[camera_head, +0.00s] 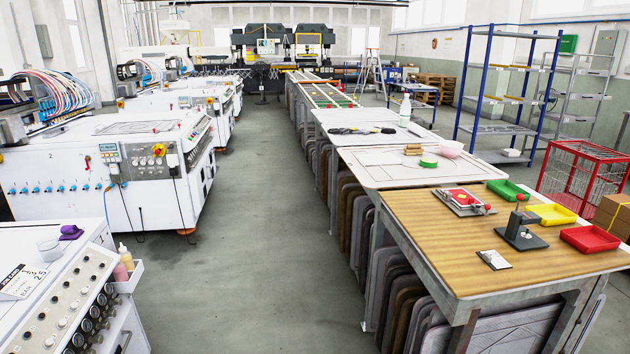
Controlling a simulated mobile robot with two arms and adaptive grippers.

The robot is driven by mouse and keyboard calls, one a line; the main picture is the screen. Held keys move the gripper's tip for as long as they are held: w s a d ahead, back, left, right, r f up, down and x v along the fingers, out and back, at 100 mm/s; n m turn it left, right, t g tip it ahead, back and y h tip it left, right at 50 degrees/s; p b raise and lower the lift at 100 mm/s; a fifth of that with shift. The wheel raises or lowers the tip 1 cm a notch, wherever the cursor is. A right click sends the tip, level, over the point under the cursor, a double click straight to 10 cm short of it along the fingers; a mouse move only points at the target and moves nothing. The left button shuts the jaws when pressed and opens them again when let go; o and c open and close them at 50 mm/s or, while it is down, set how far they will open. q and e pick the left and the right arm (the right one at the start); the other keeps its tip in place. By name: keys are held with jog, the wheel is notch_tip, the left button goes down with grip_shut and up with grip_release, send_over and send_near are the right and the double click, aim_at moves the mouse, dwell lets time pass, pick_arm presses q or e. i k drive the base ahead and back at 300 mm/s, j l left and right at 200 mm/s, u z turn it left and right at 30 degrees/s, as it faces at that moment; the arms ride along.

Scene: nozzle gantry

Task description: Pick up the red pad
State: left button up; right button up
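A small red pad (461,196) lies on a silver metal fixture (440,196) on the wooden-topped table (425,230) at the right. The pad is small in the view, and its exact shape is hard to tell. A red knob (488,208) sits at the fixture's right side. Neither of my grippers shows in the head view.
A dark press-like stand (522,238) and a white card (494,260) lie nearer. Green (509,190), yellow (552,214) and red (590,239) trays line the table's right side. White machines (130,170) stand left. The grey aisle (255,230) between is clear.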

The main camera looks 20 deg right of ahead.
aim_at(459, 196)
jog(key=i+z, duration=0.45)
jog(key=i+j+z, duration=0.15)
jog(key=z, duration=0.35)
jog(key=i+j+z, duration=0.3)
jog(key=z, duration=0.15)
jog(key=i+j+z, duration=0.3)
jog(key=z, duration=0.15)
